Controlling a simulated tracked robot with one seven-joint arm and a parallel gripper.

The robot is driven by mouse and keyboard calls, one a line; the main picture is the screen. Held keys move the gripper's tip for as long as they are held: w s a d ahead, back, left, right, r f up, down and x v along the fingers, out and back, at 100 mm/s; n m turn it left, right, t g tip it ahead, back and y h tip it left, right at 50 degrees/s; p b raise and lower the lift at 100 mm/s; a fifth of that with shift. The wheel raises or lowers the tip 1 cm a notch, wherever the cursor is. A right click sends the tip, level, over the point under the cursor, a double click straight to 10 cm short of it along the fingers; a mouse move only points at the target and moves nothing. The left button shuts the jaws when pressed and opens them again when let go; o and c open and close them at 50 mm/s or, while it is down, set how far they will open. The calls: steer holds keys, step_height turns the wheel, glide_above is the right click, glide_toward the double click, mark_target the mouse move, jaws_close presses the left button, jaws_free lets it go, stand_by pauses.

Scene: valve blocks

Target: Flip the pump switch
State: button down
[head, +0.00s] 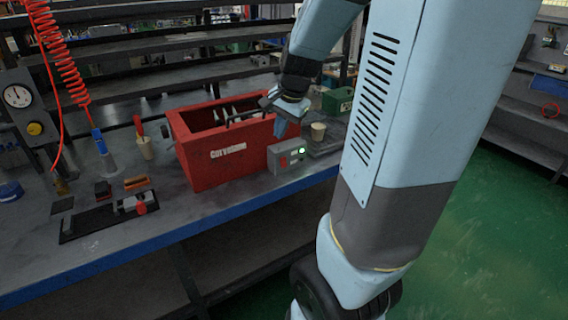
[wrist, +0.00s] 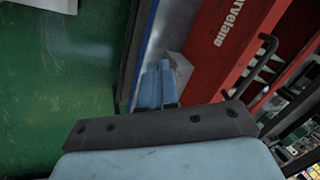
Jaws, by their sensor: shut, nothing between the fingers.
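A small grey switch box (head: 287,155) with a lit green light and a red mark on its front stands at the front of the bench, right of the red bin. I take it to be the pump switch. My gripper (head: 281,133) points down just above this box, beside the bin's right end. In the wrist view my blue fingers (wrist: 158,82) are together and empty. A pale piece of the box (wrist: 178,66) shows just beyond them; the fingers hide the rest. I cannot tell whether they touch it.
The red bin (head: 210,170) stands close left of my gripper; its wall (wrist: 215,50) and black handle (wrist: 257,67) show in the wrist view. The bench's blue front edge (head: 160,252) is near.

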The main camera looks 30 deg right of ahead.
mark_target(284, 162)
steer(key=w+d+f+m+g+h, duration=0.1)
steer(key=w+d+f+m, duration=0.3)
steer(key=d+f, duration=0.4)
steer(key=shift+f+m, duration=0.4)
steer(key=shift+m, duration=0.5)
steer(key=shift+w+f, duration=0.1)
steer(key=x, duration=0.4)
steer(key=w+x, duration=0.1)
steer(key=x, duration=0.2)
steer(key=w+x, duration=0.1)
steer(key=x, duration=0.3)
steer(key=shift+w, duration=0.3)
steer(key=shift+w+a+f, duration=0.1)
steer(key=shift+w+f, duration=0.05)
steer(key=shift+w, duration=0.3)
